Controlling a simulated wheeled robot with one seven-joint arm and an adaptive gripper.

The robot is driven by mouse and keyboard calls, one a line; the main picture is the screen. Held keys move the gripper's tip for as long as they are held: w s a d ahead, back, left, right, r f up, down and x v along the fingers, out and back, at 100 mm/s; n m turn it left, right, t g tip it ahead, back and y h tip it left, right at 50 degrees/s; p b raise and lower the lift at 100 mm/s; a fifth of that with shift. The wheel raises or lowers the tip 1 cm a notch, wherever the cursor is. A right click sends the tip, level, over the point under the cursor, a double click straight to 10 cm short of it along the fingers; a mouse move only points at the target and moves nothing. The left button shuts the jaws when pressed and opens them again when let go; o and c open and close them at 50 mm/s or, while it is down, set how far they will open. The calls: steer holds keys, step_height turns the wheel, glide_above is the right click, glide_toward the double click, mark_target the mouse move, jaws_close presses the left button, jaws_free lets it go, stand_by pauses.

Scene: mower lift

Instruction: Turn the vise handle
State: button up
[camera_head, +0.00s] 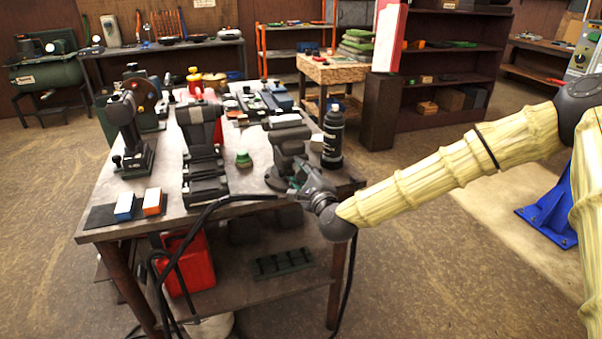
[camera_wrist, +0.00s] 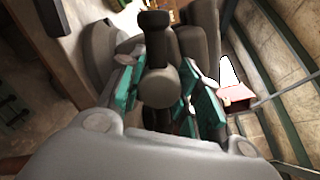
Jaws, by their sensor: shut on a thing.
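The grey bench vise (camera_head: 287,147) stands at the front right corner of the workbench. Its dark handle shows in the wrist view (camera_wrist: 156,45) as a bar with a knobbed end, crossing a round grey hub (camera_wrist: 158,88). My gripper (camera_head: 299,180) is at the front of the vise. In the wrist view, its teal-padded fingers (camera_wrist: 160,80) lie on both sides of the hub and handle, shut on them. The exact contact is partly hidden, and in the head view my gripper covers the handle.
The workbench (camera_head: 250,192) carries a dark bottle (camera_head: 333,136) right of the vise, a green knob-like item (camera_head: 243,159) to its left and several machines. A red can (camera_head: 188,262) and a black tray (camera_head: 283,263) sit on the lower shelf. Floor in front is mostly clear.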

steer(key=shift+f, duration=0.1)
stand_by(0.7)
steer(key=o, duration=1.1)
steer(key=shift+s, duration=0.15)
steer(key=v, duration=1.1)
steer(key=shift+s, duration=0.35)
steer(key=shift+d, duration=0.1)
steer(key=shift+c, duration=0.3)
